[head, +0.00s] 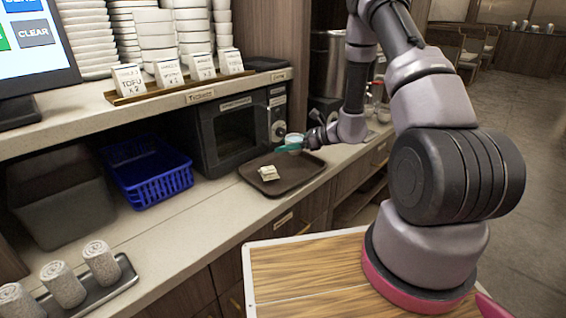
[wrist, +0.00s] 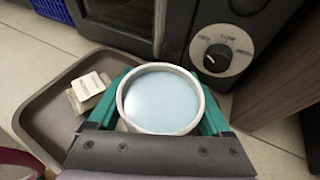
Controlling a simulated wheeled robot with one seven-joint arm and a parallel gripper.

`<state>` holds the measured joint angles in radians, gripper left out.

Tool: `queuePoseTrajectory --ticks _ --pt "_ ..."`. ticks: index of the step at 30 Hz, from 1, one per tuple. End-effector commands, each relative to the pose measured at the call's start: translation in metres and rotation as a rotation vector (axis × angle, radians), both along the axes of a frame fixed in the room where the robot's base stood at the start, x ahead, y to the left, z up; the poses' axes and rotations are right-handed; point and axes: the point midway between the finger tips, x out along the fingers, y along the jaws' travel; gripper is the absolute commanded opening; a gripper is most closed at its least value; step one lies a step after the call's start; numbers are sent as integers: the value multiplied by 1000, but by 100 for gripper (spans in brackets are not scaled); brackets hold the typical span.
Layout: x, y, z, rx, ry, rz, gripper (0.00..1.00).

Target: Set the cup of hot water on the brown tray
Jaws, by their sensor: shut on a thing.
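The cup of hot water (wrist: 162,100) is pale-rimmed and filled with light blue liquid in the wrist view. In the head view the cup (head: 294,139) shows small at the far end of the brown tray. My gripper (wrist: 168,88) has green fingers on both sides of the cup and is shut on it. The gripper also shows in the head view (head: 290,147). The brown tray (head: 312,169) lies on the counter, and its edge shows in the wrist view (wrist: 38,105). The cup is over or near the tray's far right part; I cannot tell whether it touches.
A small cream packet stack (head: 268,173) sits on the tray. A microwave (head: 235,130) stands right behind the tray. A blue basket (head: 150,172) and a grey bin (head: 62,205) are to the left. Counter between is clear.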

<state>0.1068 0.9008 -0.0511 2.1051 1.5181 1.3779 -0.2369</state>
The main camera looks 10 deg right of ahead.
Motion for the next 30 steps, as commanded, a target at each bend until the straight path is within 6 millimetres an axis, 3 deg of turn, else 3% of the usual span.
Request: queuePoseTrajectory --ticks 13,24,25,26,30 --pt "0 0 -50 2 1 0 14" --pt "0 0 -55 1 -1 0 14" --pt "0 0 -56 1 -1 0 87" --pt "0 0 -55 1 -1 0 98" --pt "0 0 -55 1 -1 0 100"
